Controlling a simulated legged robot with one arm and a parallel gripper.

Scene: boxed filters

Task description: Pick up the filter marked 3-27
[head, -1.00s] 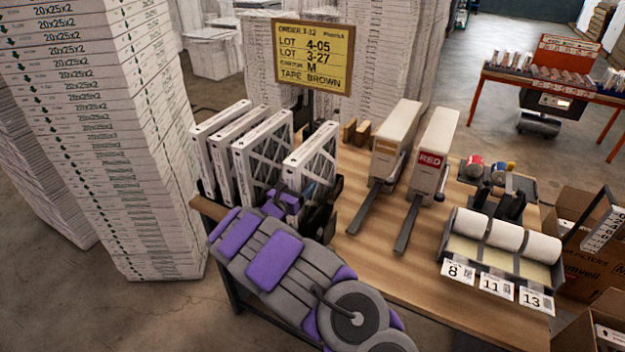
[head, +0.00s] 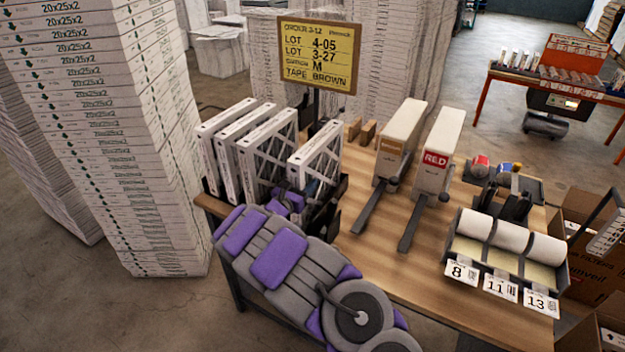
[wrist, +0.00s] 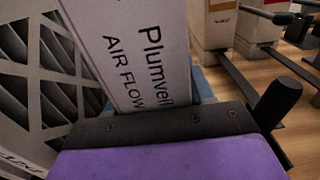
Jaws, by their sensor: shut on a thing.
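Several white-framed filters stand upright in a dark rack at the left end of the table. The rightmost filter (head: 310,168) stands apart from the group of filters (head: 240,155) to its left. My gripper (head: 296,200) is low at the front edge of the rightmost filter and shut on it; my arm partly hides the grip. In the wrist view this filter's edge (wrist: 140,50) reads "Plumveil AIR FLOW", with the lattice face of a neighbouring filter (wrist: 45,70) to its left. No lot mark is readable on the filters.
A yellow order sign (head: 317,53) behind the rack lists lots 4-05 and 3-27. A roll holder (head: 505,250) is at the right front. Stacked boxes (head: 120,130) rise at the left.

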